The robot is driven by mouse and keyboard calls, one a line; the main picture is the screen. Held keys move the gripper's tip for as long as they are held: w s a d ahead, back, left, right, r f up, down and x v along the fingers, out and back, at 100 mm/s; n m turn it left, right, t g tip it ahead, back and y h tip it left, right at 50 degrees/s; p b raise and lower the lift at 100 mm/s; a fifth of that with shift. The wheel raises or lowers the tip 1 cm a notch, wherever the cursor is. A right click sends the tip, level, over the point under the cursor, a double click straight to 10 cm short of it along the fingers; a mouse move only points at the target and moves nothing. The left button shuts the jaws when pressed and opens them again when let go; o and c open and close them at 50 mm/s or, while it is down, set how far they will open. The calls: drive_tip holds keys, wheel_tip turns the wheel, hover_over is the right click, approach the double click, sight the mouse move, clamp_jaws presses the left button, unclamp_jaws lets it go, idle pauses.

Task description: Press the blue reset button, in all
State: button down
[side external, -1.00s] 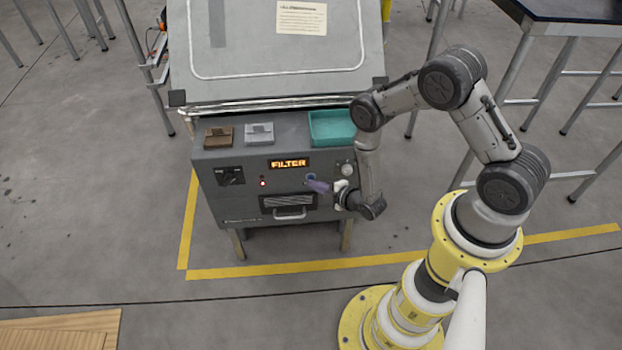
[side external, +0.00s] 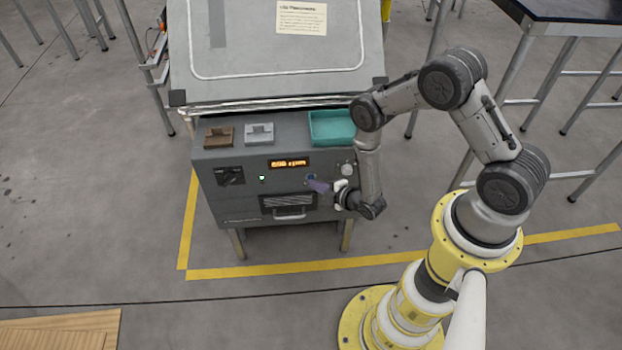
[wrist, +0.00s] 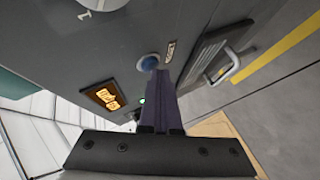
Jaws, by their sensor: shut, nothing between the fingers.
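The blue reset button (wrist: 149,62) sits in a round pale ring on the grey front panel in the wrist view. It also shows small in the side view (side external: 311,177), just above my gripper's tips. My gripper (wrist: 158,74) is shut, its purple fingers together and empty. In the wrist view the fingertips overlap the button's lower edge; I cannot tell whether they touch it. In the side view my gripper (side external: 312,183) reaches left to the panel. The amber display (side external: 289,163) is lit with blurred text, and a small lamp (side external: 262,178) glows whitish green.
A drawer-like vent with a handle (side external: 291,212) is below the button. A white round knob (side external: 347,169) is close to its right, near my wrist. A teal tray (side external: 331,140) and two small blocks sit on the ledge.

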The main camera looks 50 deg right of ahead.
drive_tip(key=shift+s+a, duration=0.45)
drive_tip(key=shift+s+a, duration=1.75)
